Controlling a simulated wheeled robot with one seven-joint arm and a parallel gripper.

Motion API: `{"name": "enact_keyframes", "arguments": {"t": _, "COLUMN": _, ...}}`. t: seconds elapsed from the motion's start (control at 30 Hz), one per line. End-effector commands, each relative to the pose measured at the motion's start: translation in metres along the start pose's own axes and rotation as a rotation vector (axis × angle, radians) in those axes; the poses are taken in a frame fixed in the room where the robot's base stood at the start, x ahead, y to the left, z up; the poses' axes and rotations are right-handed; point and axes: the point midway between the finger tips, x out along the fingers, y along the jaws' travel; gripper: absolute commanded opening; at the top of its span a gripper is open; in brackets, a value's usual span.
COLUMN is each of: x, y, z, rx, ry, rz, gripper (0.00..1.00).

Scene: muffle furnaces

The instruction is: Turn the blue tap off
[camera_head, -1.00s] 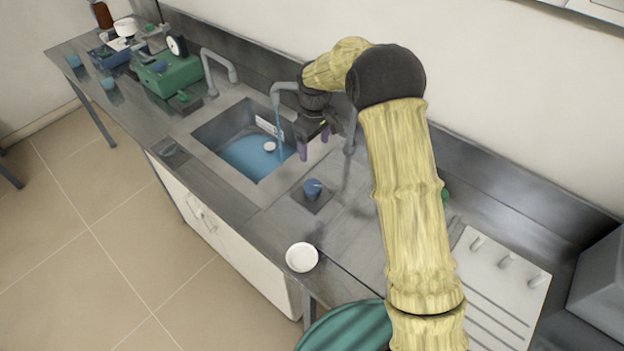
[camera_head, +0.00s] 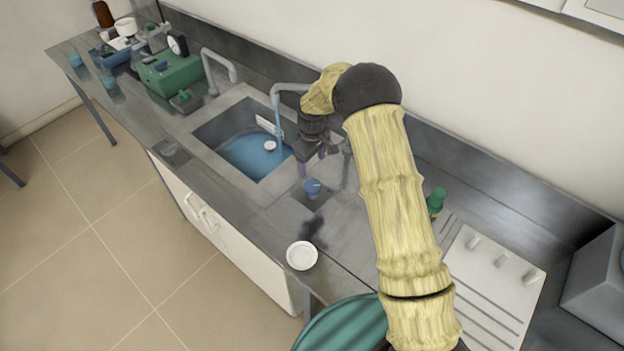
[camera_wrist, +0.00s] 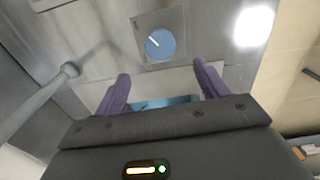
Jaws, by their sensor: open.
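The blue tap (camera_head: 312,188) is a round blue knob on a square grey plate on the counter, right of the sink. A pale line marks its top. It also shows in the wrist view (camera_wrist: 160,44), beyond my fingertips and between their lines. My gripper (camera_head: 311,163) is open and empty, with purple fingers, just behind and above the knob, apart from it. In the wrist view, the two fingers of my gripper (camera_wrist: 161,76) are spread wide. A blue water stream (camera_head: 279,135) runs from the grey spout (camera_head: 288,87) into the sink (camera_head: 232,110).
A second grey pipe (camera_wrist: 62,77) stands close to the left finger in the wrist view. A white bowl (camera_head: 302,255) sits near the counter's front edge. A green knob-like object (camera_head: 436,200) is right of my arm. A green box (camera_head: 168,77) stands left of the sink.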

Motion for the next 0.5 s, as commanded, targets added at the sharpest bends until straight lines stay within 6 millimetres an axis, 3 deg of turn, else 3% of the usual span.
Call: {"name": "enact_keyframes", "arguments": {"t": 0.5, "x": 0.082, "y": -0.001, "z": 0.0, "rx": -0.001, "ry": -0.001, "rz": -0.001, "gripper": 0.73}}
